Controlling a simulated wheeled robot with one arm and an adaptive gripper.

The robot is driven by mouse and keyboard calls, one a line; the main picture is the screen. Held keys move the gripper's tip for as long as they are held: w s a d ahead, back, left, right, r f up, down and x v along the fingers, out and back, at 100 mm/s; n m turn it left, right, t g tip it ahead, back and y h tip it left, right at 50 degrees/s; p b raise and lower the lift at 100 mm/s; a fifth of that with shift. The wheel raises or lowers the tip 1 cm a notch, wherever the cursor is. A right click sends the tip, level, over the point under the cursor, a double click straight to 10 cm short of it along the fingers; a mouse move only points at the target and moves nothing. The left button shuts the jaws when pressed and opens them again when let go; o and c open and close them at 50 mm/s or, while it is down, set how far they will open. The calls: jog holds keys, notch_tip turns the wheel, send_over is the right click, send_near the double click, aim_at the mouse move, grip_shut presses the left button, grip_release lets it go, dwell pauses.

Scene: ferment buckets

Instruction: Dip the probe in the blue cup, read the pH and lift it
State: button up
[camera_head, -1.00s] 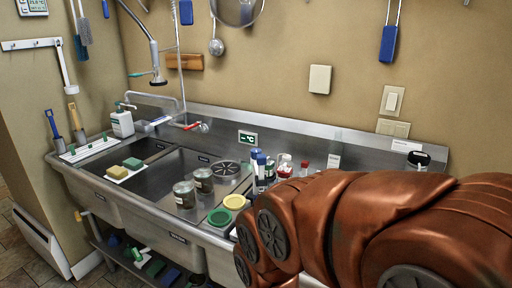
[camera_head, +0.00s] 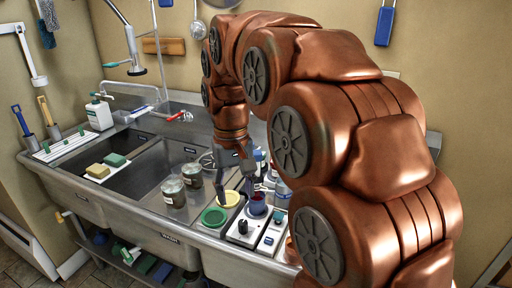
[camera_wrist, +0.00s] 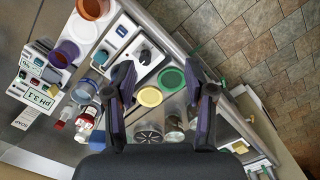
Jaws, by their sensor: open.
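A pH display (camera_wrist: 40,95) lies at the left of the wrist view. I cannot make out the probe.
A green dish (camera_head: 213,217) and a yellow dish (camera_head: 229,199) sit left of the device. Two dark jars (camera_head: 174,192) stand by the sink basin. Cups and bottles (camera_wrist: 78,118) crowd the counter in the wrist view.

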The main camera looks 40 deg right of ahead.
jog(key=w+d+r+m, duration=0.1)
jog(key=w+d+r, duration=0.3)
jog(key=w+d, duration=0.15)
notch_tip(320, 180, up, 4)
jog(key=m+p, duration=0.2)
send_over(256, 152)
jog(key=shift+t, duration=0.4)
jog(key=shift+d+f, duration=0.15)
jog(key=shift+f, duration=1.3)
jog(key=shift+f+p, duration=0.6)
jog(key=shift+f, duration=1.85)
jog(key=shift+c, duration=0.3)
grip_shut()
